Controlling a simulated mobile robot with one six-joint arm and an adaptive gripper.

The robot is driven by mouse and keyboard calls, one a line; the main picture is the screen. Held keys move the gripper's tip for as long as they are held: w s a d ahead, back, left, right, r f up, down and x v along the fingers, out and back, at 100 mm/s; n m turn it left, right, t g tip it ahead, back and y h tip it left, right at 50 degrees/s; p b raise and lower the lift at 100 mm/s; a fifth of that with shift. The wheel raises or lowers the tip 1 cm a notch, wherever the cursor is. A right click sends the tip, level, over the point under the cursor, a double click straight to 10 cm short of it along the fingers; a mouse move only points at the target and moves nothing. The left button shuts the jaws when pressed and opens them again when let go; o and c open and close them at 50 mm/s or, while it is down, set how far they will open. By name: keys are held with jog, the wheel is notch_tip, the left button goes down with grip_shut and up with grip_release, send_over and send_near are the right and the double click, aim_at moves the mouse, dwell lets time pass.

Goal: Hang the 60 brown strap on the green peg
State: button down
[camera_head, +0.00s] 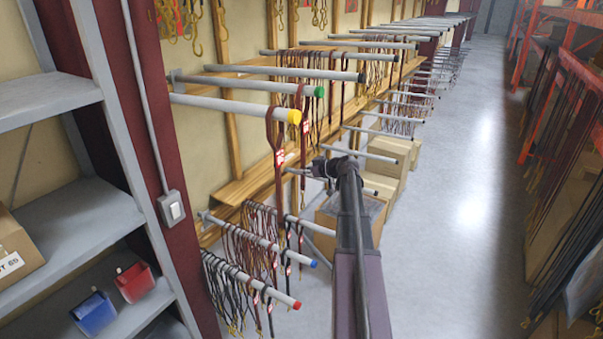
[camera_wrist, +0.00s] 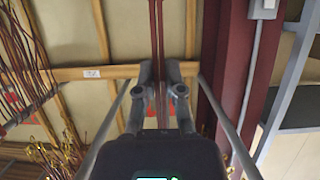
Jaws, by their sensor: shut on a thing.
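The green peg (camera_head: 319,92), a grey rod with a green tip, sticks out from the wall at the upper left of the head view. A brown strap with a wide loop and a white-red tag (camera_head: 278,187) hangs at the yellow-tipped peg. The tag numbers are unreadable, and I cannot tell which strap in the head view is held.
The yellow peg (camera_head: 293,116) is just nearer than the green one, and a black-tipped peg (camera_head: 359,77) just beyond. Lower pegs with blue (camera_head: 313,264) and red (camera_head: 296,305) tips carry several straps. Cardboard boxes (camera_head: 390,155) stand behind my arm. The aisle floor (camera_head: 460,230) is clear.

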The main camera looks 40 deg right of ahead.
jog(key=c, duration=0.7)
grip_release()
jog(key=shift+w, duration=0.1)
